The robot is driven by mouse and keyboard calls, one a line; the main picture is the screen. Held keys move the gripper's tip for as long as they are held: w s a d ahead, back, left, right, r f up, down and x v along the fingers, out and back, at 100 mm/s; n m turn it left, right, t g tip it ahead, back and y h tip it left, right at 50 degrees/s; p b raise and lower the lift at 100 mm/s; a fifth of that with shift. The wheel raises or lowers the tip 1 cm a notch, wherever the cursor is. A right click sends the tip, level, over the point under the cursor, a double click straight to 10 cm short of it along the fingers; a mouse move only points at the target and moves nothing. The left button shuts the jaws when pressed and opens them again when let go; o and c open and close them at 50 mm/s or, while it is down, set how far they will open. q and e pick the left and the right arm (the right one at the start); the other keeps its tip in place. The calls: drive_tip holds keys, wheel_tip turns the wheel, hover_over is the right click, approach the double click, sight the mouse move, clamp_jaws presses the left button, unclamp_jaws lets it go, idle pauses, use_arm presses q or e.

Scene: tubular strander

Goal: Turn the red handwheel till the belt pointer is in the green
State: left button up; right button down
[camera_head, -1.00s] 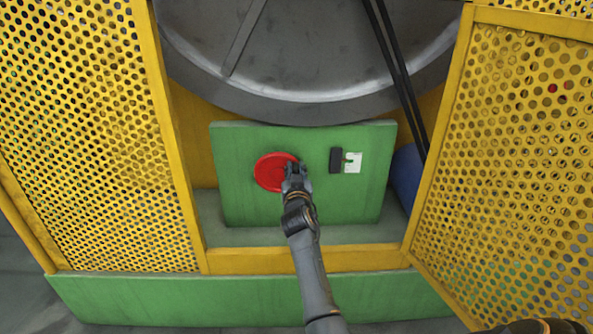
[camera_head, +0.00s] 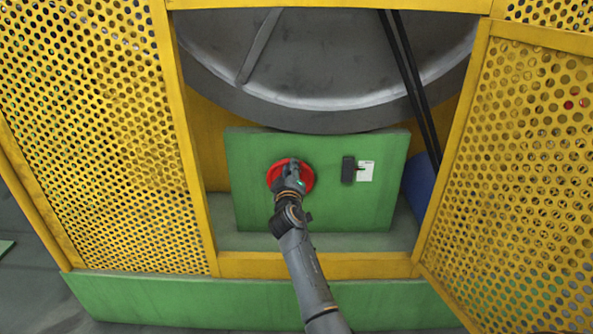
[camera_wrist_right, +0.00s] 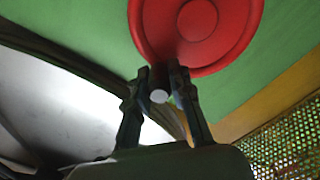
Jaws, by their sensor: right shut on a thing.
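The red handwheel (camera_head: 273,179) is on a green panel (camera_head: 250,209) below the big grey drum. It also shows at the top of the right wrist view (camera_wrist_right: 235,30). My right gripper (camera_head: 291,172) covers its middle. In the wrist view, the gripper's fingers (camera_wrist_right: 165,82) are shut on the wheel's small grey handle (camera_wrist_right: 158,95), near the rim. Right of the wheel are a black block (camera_head: 348,170) and a small white scale plate (camera_head: 366,171). A thin dark mark reaches onto the plate; a green zone is too small to tell. My left gripper is not in view.
Yellow perforated guards stand at left (camera_head: 90,130) and right (camera_head: 510,180) of the opening. The grey drum (camera_head: 330,60) hangs above the panel and dark belts (camera_head: 408,75) run down at right. A blue part (camera_head: 419,185) sits beside the panel.

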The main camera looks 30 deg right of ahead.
drive_tip(key=shift+w+a+n, duration=0.25)
drive_tip(key=shift+a+n, duration=0.15)
drive_tip(key=shift+n, duration=0.4)
drive_tip(key=shift+w+a+n, duration=0.25)
drive_tip(key=shift+a+n, duration=0.15)
drive_tip(key=shift+n, duration=0.4)
drive_tip(key=c, duration=1.2)
unclamp_jaws()
drive_tip(key=shift+f, duration=0.1)
drive_tip(key=shift+s+a, duration=0.15)
drive_tip(key=v, duration=1.1)
drive_tip(key=shift+s+a, duration=0.1)
drive_tip(key=shift+s, duration=0.2)
